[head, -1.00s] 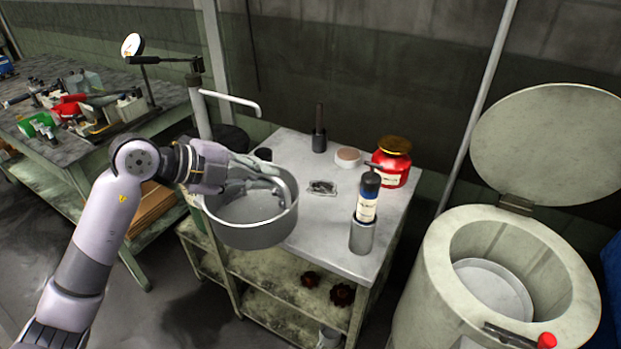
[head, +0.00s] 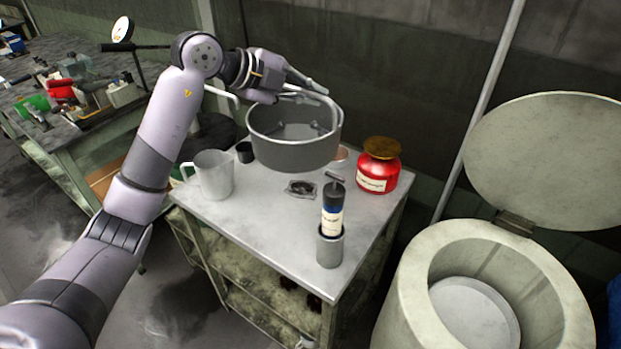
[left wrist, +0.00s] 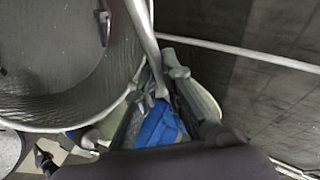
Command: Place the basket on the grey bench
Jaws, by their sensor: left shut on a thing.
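The basket (head: 295,148) is a round grey metal pan with a raised handle. My left gripper (head: 308,92) is shut on its handle at the far side and holds it roughly level, seemingly above the back of the grey-topped bench (head: 255,222). In the left wrist view the basket's inside (left wrist: 55,65) fills the upper left, and the handle runs between the fingers (left wrist: 160,90). The basket hides part of the bench's back and a round reddish-brown item (head: 341,156). My right gripper is out of view.
On the bench stand a grey jug (head: 211,175), a small dark cup (head: 245,152), a red jar (head: 378,165), a dark bottle in a metal cup (head: 331,225) and a flat packet (head: 300,188). The front left top is clear. An open-lidded drum (head: 400,290) stands right.

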